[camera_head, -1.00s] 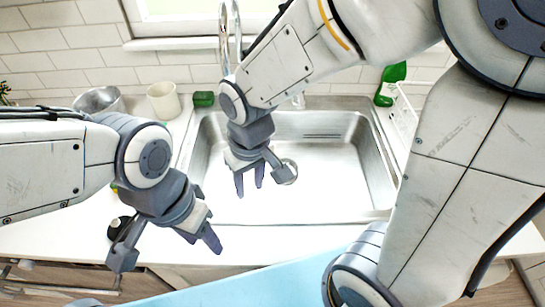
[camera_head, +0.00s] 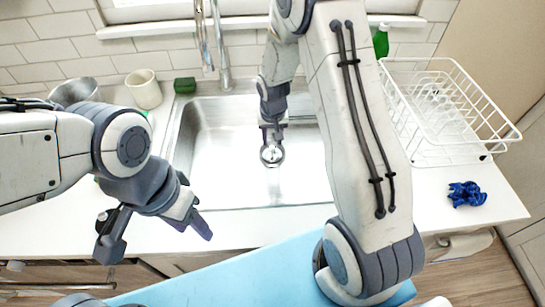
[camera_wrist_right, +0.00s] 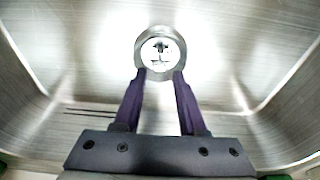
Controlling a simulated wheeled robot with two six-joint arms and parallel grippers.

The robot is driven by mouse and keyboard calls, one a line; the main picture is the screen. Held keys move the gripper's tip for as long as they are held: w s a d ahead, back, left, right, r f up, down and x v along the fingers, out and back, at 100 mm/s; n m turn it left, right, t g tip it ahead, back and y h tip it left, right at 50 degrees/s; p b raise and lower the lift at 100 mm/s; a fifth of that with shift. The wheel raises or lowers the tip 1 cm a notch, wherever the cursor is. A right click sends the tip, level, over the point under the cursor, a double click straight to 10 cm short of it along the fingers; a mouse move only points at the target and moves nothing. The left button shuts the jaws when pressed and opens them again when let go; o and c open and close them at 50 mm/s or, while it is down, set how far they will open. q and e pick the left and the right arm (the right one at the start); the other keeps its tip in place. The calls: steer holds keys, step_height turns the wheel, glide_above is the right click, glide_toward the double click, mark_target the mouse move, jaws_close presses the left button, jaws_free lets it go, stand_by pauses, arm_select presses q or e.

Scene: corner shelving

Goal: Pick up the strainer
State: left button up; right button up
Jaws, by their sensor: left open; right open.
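The strainer (camera_head: 272,157) is a small round metal piece at the drain in the sink floor. In the right wrist view the strainer (camera_wrist_right: 158,38) shows as a grey ring with a pale, dark-marked centre. My right gripper (camera_head: 272,138) is over the sink, just beside the strainer in the picture. Its two purple fingers (camera_wrist_right: 158,82) are apart, with tips near the ring's lower edge. I cannot tell whether they touch it. My left gripper (camera_head: 197,222) is open and empty over the front counter edge, away from the strainer.
The steel sink (camera_head: 200,165) has raised walls around my right gripper. The faucet (camera_head: 222,60) stands behind it. A white dish rack (camera_head: 440,110) and a crumpled blue cloth (camera_head: 466,194) are on the right counter. A cream cup (camera_head: 143,90), metal bowl (camera_head: 75,92) and green sponge (camera_head: 185,86) are at back left.

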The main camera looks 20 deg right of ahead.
mark_target(272, 146)
steer(key=f+b, duration=0.2)
steer(key=f, duration=0.1)
steer(key=w+f+b, duration=0.1)
steer(key=f+b, duration=0.1)
steer(key=shift+d+f, duration=0.15)
steer(key=shift+f, duration=0.05)
steer(key=shift+r, duration=0.1)
steer(key=shift+s, duration=0.1)
jaws_close()
